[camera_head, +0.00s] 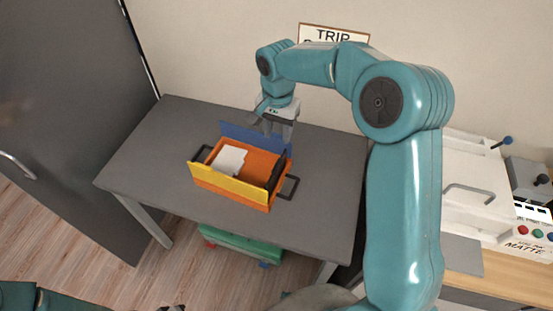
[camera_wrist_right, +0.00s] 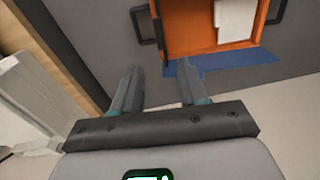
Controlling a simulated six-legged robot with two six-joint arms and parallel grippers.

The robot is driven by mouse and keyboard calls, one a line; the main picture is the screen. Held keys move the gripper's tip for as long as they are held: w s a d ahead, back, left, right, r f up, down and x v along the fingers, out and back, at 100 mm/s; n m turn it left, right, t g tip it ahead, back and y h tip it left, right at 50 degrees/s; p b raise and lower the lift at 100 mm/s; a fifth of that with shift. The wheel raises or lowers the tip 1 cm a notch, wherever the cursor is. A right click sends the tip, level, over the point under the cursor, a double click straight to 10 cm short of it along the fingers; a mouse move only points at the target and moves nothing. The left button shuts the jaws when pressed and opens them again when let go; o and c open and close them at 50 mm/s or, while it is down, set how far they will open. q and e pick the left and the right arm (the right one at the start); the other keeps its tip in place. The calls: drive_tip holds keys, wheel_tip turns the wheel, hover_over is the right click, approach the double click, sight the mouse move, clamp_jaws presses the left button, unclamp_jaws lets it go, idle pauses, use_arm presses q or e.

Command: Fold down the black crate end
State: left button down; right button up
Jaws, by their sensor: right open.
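The crate on the desk has an orange floor (camera_head: 256,163), a yellow front side (camera_head: 228,185) and a blue back side (camera_head: 252,138). Its black end (camera_head: 277,174) stands up at the crate's right, with a dark handle loop (camera_head: 291,187) outside it. In the right wrist view, the blue side (camera_wrist_right: 222,66) and the handle loop (camera_wrist_right: 145,26) show beyond the fingers. My right gripper (camera_head: 277,130) is open and empty, above the back right corner of the crate. Of my left arm, only a part shows at the bottom left; its jaws cannot be made out.
A white block (camera_head: 229,159) lies inside the crate. The grey desk (camera_head: 140,155) is clear around the crate. A green crate (camera_head: 243,246) is under the desk. A white machine with a handle (camera_head: 475,190) stands at the right. The wall is close behind the desk.

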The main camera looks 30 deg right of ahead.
sight(278, 164)
wheel_tip(278, 164, down, 13)
drive_tip(key=shift+r+p, duration=0.2)
drive_tip(key=shift+p, duration=0.3)
clamp_jaws()
